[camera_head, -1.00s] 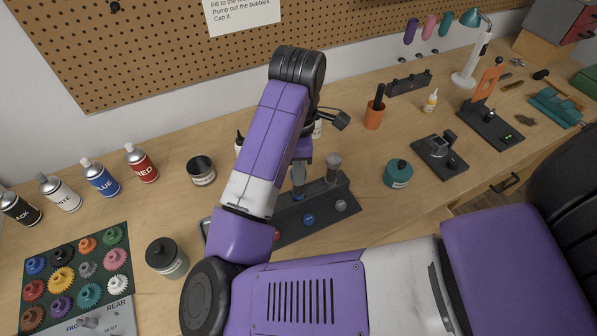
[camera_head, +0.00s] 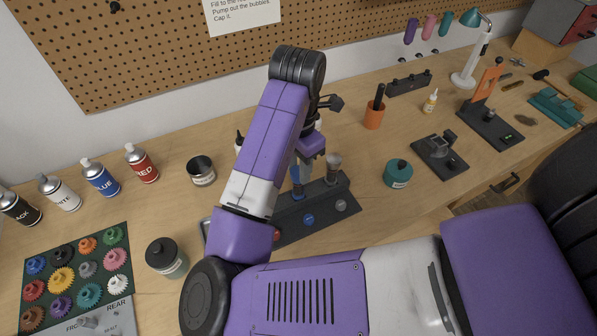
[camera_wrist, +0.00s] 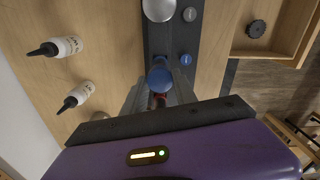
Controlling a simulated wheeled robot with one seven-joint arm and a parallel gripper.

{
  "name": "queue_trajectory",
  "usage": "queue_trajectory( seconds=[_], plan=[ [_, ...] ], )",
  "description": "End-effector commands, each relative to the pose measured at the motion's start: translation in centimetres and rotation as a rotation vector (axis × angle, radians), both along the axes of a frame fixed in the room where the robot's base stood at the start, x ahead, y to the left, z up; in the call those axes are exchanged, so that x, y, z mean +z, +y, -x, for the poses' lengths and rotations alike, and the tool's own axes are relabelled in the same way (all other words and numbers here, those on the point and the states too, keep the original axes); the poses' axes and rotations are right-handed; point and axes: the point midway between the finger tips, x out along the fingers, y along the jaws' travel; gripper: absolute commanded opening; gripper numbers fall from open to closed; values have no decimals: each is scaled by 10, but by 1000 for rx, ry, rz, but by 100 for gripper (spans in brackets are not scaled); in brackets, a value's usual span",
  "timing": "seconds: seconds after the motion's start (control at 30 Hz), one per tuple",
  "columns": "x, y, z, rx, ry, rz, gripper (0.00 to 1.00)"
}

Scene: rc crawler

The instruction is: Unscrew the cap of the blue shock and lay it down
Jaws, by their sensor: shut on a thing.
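The blue shock (camera_head: 296,182) stands upright in a long dark stand (camera_head: 320,192) on the bench. My gripper (camera_wrist: 159,92) is over the stand, and its two fingers close in around the top of the blue shock in the wrist view (camera_wrist: 159,78). It is shut on the shock's top end, which I take to be its cap. The exact contact and any gap between cap and body are hidden. A grey shock (camera_head: 333,167) stands beside it. Something red (camera_wrist: 158,100) shows between the fingers in the wrist view.
Blue (camera_head: 308,219) and grey (camera_head: 341,205) round discs sit along the stand's front. A teal jar (camera_head: 398,173) stands to the right, an orange cup (camera_head: 375,113) behind. Bare bench lies right of the stand.

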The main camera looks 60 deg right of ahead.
Motion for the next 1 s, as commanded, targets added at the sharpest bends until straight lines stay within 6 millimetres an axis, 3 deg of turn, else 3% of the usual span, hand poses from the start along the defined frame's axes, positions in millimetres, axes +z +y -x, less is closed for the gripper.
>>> queue_trajectory(
  seconds=[0.2, 0.23, 0.37, 0.67, 1.0],
  plan=[
    [0, 0, 0, 10, 0, 0, 0],
    [0, 0, 0, 10, 0, 0, 36],
    [0, 0, 0, 9, 0, 0, 59],
    [1, 0, 0, 8, -1, 0, 59],
    [23, 0, -1, 6, -2, 0, 59]
  ],
)
